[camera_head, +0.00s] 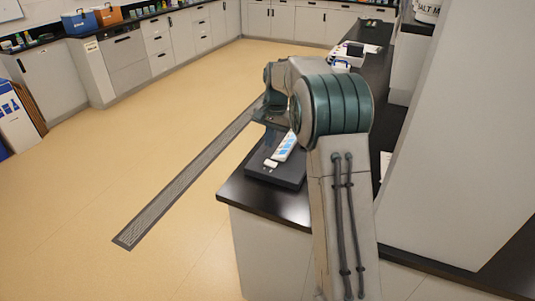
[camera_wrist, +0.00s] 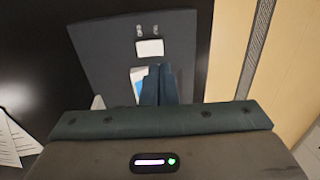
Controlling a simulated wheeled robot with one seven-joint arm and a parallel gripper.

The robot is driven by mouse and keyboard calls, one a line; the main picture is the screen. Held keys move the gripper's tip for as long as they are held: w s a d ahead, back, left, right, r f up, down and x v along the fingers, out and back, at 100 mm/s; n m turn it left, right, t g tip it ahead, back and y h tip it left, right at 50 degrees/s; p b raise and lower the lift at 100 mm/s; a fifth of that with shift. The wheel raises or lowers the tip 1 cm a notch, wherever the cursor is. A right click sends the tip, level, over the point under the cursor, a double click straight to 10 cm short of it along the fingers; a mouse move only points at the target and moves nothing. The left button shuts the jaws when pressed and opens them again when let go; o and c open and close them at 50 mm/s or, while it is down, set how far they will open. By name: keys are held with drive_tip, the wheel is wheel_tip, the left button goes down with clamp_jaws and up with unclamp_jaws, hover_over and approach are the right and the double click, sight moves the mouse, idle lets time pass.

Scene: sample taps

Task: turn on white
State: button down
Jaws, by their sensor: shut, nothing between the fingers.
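A dark flat board (camera_head: 290,180) lies on the black counter near its front corner. It fills the upper middle of the wrist view (camera_wrist: 100,50). A small white block (camera_head: 270,163) sits on the board and shows as a white rectangle in the wrist view (camera_wrist: 150,47). Beside it is a white and blue piece (camera_head: 284,147), partly hidden by my fingers in the wrist view (camera_wrist: 138,80). Two small grey marks lie beyond the white block. I cannot tell which part is the white tap. My gripper (camera_wrist: 160,70) is shut and empty over the board, its tips just short of the white block.
The black counter (camera_head: 262,200) ends at a front corner, with open floor (camera_head: 110,160) to its left. White papers (camera_wrist: 14,140) lie on the counter at the left of the wrist view. A tall grey panel (camera_head: 460,140) stands at the right.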

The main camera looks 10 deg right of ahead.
sight(266, 161)
drive_tip(key=f, duration=0.4)
drive_tip(key=f+p, duration=0.1)
drive_tip(key=f, duration=0.1)
drive_tip(key=shift+w+a+f, duration=0.2)
drive_tip(key=shift+a+f, duration=0.05)
drive_tip(key=shift+a, duration=0.05)
